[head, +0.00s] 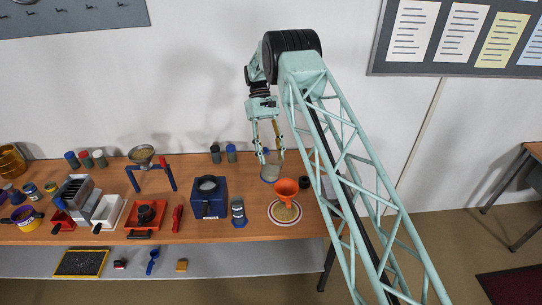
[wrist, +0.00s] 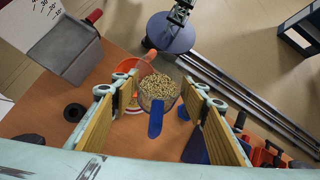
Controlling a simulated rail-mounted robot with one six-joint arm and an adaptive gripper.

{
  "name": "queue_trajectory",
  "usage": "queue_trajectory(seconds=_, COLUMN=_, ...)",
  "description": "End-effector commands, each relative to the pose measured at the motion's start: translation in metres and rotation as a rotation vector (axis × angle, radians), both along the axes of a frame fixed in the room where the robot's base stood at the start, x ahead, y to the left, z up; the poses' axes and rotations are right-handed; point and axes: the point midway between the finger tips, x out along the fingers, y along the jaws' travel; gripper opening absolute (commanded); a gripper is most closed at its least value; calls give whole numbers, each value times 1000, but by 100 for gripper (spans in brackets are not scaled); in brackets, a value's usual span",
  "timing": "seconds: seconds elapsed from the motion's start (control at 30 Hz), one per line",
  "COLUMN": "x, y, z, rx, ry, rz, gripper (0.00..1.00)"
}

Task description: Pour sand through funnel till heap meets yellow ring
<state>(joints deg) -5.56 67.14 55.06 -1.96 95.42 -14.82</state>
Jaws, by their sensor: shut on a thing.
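My gripper (head: 268,150) is shut on a clear cup of sand (wrist: 160,90), its two yellow-padded fingers on either side of it. The cup has a blue handle (wrist: 155,119) and holds tan, grainy sand. In the head view the cup (head: 270,172) is just behind and left of the orange funnel (head: 286,188). The funnel stands above a round plate with a red ring (head: 272,216). Tan sand shows on the plate below the funnel. I cannot make out the yellow ring or the heap's height. In the wrist view the funnel (wrist: 127,66) is partly hidden behind the cup.
A blue box (head: 208,199) and a grey-blue container (head: 238,211) stand left of the plate. A dark round piece (head: 304,182) lies right of the funnel. A blue stand with a bowl (head: 142,155) and several red and grey items fill the table's left.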

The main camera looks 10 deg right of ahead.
Motion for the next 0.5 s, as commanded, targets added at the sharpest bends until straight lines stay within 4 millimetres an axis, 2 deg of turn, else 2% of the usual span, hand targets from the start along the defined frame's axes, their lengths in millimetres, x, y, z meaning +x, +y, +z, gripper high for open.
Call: queue_trajectory(seconds=0.5, x=0, y=-1, z=-14, rx=84, ry=-43, rz=-2, gripper=23)
